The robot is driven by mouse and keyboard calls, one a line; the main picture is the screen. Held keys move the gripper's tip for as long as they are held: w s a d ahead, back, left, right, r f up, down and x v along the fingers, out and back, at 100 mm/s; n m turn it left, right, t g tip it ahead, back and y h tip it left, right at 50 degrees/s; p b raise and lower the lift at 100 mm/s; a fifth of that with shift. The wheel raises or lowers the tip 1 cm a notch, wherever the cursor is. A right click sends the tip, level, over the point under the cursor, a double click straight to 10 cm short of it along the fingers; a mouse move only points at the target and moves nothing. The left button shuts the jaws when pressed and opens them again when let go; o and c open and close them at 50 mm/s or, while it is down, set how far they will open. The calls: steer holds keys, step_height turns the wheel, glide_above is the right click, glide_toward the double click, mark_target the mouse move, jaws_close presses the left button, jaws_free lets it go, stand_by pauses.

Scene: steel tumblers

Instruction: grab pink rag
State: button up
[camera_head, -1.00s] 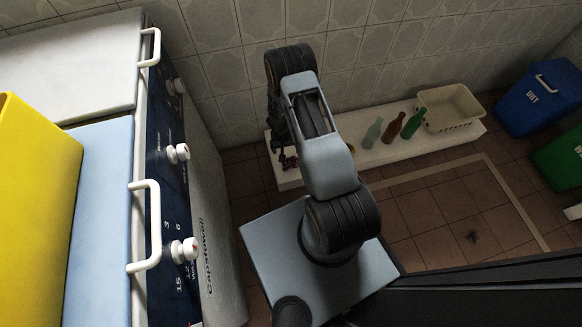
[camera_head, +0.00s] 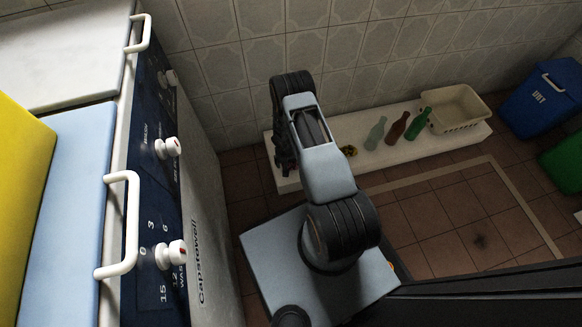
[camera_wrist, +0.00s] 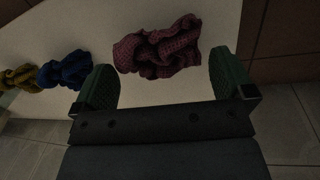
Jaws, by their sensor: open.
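The pink rag (camera_wrist: 158,48) lies crumpled on the white low shelf (camera_wrist: 220,20) in the wrist view. My gripper (camera_wrist: 165,82) is open, with its two green-padded fingers on either side of the rag's lower edge. The rag lies mostly ahead of the fingertips and is not gripped; I cannot tell the height gap. In the head view the rag is hidden behind my arm.
A blue rag (camera_wrist: 65,71) and a yellow rag (camera_wrist: 20,77) lie left of the pink one. In the head view, several bottles, including a brown one (camera_head: 397,128), and a cream basket (camera_head: 458,108) stand on the shelf. A washing machine (camera_head: 160,200) is at left.

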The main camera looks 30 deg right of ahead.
step_height(320, 180, down, 2)
steer(key=shift+d+f+b, duration=0.1)
steer(key=shift+d+b, duration=0.05)
steer(key=shift+b, duration=0.15)
steer(key=shift+c, duration=0.4)
steer(key=c, duration=0.5)
